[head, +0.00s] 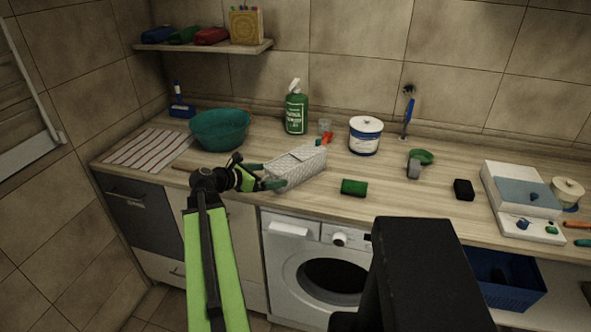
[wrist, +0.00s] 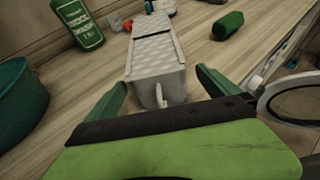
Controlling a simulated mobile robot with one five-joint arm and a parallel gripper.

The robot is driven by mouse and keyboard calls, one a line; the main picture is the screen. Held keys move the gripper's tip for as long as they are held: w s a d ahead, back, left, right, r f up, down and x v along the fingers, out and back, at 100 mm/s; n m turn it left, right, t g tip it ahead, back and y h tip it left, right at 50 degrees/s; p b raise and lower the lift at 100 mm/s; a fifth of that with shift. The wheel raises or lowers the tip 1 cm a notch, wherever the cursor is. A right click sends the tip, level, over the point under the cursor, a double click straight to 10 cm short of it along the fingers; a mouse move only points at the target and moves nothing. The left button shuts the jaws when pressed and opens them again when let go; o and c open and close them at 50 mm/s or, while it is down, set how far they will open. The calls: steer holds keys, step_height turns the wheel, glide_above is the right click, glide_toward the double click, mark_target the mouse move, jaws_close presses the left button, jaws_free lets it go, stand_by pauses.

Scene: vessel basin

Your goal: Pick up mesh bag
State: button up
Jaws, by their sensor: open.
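The mesh bag appears to be the pale grey, patterned, box-shaped thing (head: 300,165) lying on the wooden counter above the washing machine. In the wrist view the mesh bag (wrist: 155,55) points away from me, with a small pale tab on its near end. My gripper (head: 266,175) is at the bag's left end in the head view. In the wrist view my gripper (wrist: 163,85) is open, with one green finger on each side of the bag's near end. Gaps show between the fingers and the bag. The bag's underside is hidden.
A teal basin (head: 219,130) stands left of my gripper, near a striped cloth (head: 146,149). A green bottle (head: 296,112), a clear cup and a white tub (head: 365,136) stand behind. A green roll (head: 354,187) lies to the right. The counter's front edge is close.

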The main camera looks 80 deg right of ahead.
mark_target(288, 167)
steer(key=b+x, duration=0.1)
steer(key=x, duration=0.3)
steer(key=shift+s+d, duration=0.15)
steer(key=shift+d, duration=0.15)
steer(key=c, duration=1.6)
steer(key=shift+c, duration=0.2)
steer(key=shift+r, duration=0.1)
